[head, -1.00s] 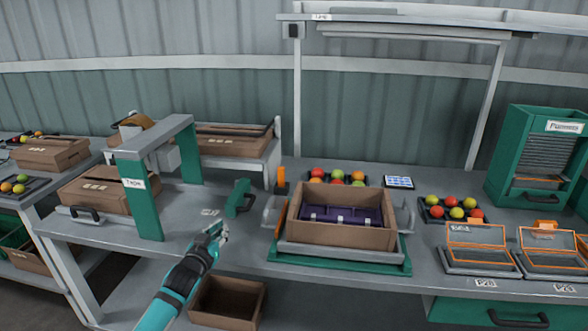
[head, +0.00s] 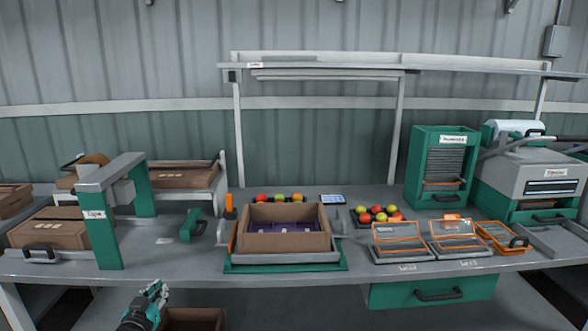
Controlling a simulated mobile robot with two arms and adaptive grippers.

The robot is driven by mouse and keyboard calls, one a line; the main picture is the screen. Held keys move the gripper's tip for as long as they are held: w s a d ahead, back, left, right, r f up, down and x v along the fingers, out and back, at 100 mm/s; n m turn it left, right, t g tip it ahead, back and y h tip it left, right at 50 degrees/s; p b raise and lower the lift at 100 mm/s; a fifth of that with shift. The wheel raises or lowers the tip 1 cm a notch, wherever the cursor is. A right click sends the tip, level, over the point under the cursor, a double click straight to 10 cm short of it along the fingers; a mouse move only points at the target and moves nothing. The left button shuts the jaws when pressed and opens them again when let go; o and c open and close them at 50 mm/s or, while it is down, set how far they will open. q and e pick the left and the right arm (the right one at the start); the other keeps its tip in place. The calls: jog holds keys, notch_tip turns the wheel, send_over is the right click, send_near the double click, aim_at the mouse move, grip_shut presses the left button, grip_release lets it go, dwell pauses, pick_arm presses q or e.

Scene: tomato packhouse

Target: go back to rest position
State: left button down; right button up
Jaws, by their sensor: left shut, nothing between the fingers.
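My left gripper (head: 155,291) is at the bottom left of the head view, in front of the bench's front edge and low. Its fingers are shut with nothing between them. It is apart from the open cardboard box (head: 284,241) on the green and grey stand (head: 285,267). A dark purple insert lies in that box. My right gripper is not in view.
The bench (head: 190,264) runs across the view. A green tape arch (head: 108,240) stands at the left. Clamshell trays (head: 404,254) and a green cabinet (head: 440,165) stand at the right. A cardboard box (head: 194,318) sits below the edge, beside my left gripper.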

pick_arm(q)
jog(key=s+d+f+g, duration=0.1)
jog(key=s+f+g, duration=0.1)
jog(key=s+f, duration=0.65)
jog(key=s+d+f+g, duration=0.1)
jog(key=s+f+g, duration=0.25)
jog(key=f, duration=1.05)
jog(key=s+d+f+g, duration=0.1)
jog(key=s+f+g, duration=0.1)
jog(key=s+f, duration=0.7)
jog(key=s+d+f+m+g, duration=0.1)
jog(key=s+d+f+g, duration=0.1)
jog(key=s+f, duration=0.5)
jog(key=s+d+f+m+g+p, duration=0.1)
jog(key=s+d+f+g, duration=0.2)
jog(key=s, duration=1.6)
jog(key=s+d+f+g, duration=0.3)
jog(key=s+f, duration=0.7)
jog(key=s, duration=0.4)
jog(key=shift+d+f+m+h+p, duration=0.2)
jog(key=shift+f+m+h+p, duration=0.1)
jog(key=shift+f+m+h, duration=0.1)
